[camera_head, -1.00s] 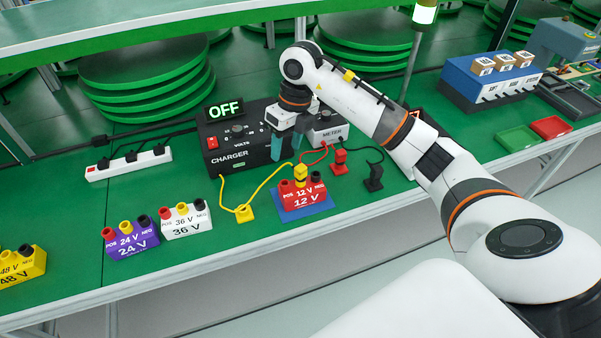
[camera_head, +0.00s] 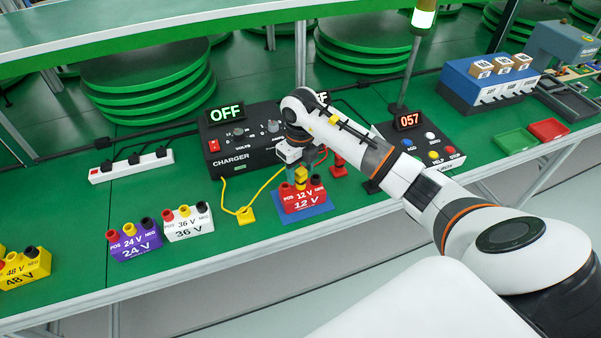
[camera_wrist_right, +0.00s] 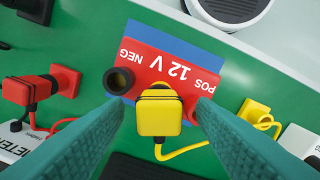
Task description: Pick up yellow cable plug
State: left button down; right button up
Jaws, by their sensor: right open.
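One yellow cable plug (camera_head: 301,174) stands upright on the red 12 V battery (camera_head: 305,201), between its end posts. In the right wrist view this yellow plug (camera_wrist_right: 160,112) is in the middle, between my fingertips, with a yellow cable beside it. A second yellow plug (camera_head: 245,215) lies on the green table left of the battery; it also shows in the right wrist view (camera_wrist_right: 256,112). My right gripper (camera_head: 300,167) points down over the battery. Its teal fingers are open, one on each side of the upright plug. My left gripper is out of view.
The black charger (camera_head: 240,150) reads OFF behind the battery. A red plug (camera_wrist_right: 62,82) lies beside it. White 36 V (camera_head: 188,226), purple 24 V (camera_head: 136,246) and yellow 48 V (camera_head: 25,268) batteries stand left. A button box (camera_head: 425,145) is right.

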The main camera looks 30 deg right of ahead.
aim_at(301, 170)
jog(key=shift+f, duration=0.6)
jog(key=c, duration=1)
jog(key=shift+o, duration=0.2)
notch_tip(301, 170, up, 10)
jog(key=shift+r+b, duration=0.1)
jog(key=shift+b, duration=0.6)
